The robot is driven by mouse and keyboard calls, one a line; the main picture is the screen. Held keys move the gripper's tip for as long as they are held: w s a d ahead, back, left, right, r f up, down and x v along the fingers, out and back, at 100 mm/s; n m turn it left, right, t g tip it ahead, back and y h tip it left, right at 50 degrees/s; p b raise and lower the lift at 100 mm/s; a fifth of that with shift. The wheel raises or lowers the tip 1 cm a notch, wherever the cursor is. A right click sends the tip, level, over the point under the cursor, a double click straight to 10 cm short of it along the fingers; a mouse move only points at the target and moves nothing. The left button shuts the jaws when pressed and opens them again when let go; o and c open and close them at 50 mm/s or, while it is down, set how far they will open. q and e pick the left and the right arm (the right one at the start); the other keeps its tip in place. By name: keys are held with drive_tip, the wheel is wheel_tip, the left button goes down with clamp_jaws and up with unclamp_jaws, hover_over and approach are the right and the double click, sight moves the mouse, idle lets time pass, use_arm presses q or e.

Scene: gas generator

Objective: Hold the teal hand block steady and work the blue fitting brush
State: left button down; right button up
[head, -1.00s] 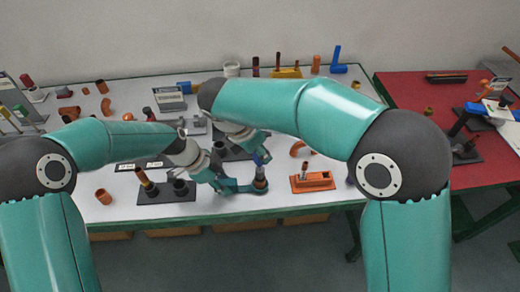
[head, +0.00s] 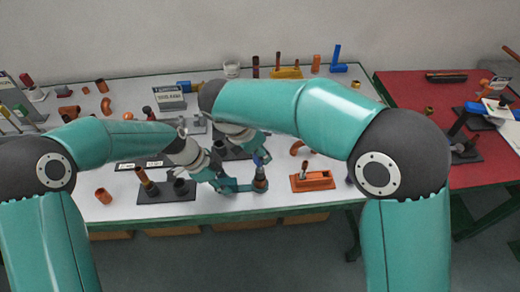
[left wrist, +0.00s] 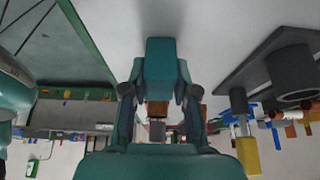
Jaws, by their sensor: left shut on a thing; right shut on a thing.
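My left gripper (head: 232,185) is low over the front of the white table, beside a dark upright fitting (head: 260,183). In the left wrist view its two fingers (left wrist: 160,100) are shut on the teal hand block (left wrist: 160,60), one finger on each side. My right gripper (head: 256,150) is just above and behind the fitting, partly hidden by its own arm. It is shut on the blue fitting brush (head: 263,158), of which a short piece shows over the fitting's top. I cannot tell how deep the brush sits in it.
A dark block with sockets (head: 165,192) and a brown tube stands left of my left gripper. An orange tray (head: 312,181) stands to the right of the fitting. The table's green front edge (head: 225,216) is close. A red table (head: 420,100) adjoins at right.

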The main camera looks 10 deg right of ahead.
drive_tip(key=shift+f, duration=1.05)
drive_tip(key=n+t+y, duration=0.1)
drive_tip(key=n, duration=0.2)
drive_tip(key=shift+n, duration=0.3)
drive_tip(key=n+y, duration=0.1)
drive_tip(key=n, duration=0.2)
drive_tip(key=shift+t, duration=0.3)
drive_tip(key=m+h, duration=0.1)
drive_tip(key=m, duration=0.2)
drive_tip(key=m+g+h, duration=0.1)
drive_tip(key=m, duration=0.2)
drive_tip(key=shift+g, duration=0.3)
drive_tip(key=m+g, duration=0.1)
drive_tip(key=m, duration=0.2)
drive_tip(key=shift+m, duration=0.3)
drive_tip(key=m+g, duration=0.1)
drive_tip(key=m, duration=0.3)
drive_tip(key=shift+g+h, duration=0.3)
drive_tip(key=shift+g, duration=0.1)
drive_tip(key=n+t, duration=0.1)
drive_tip(key=n, duration=0.2)
drive_tip(key=n+t, duration=0.1)
drive_tip(key=n, duration=0.3)
drive_tip(key=shift+t, duration=0.4)
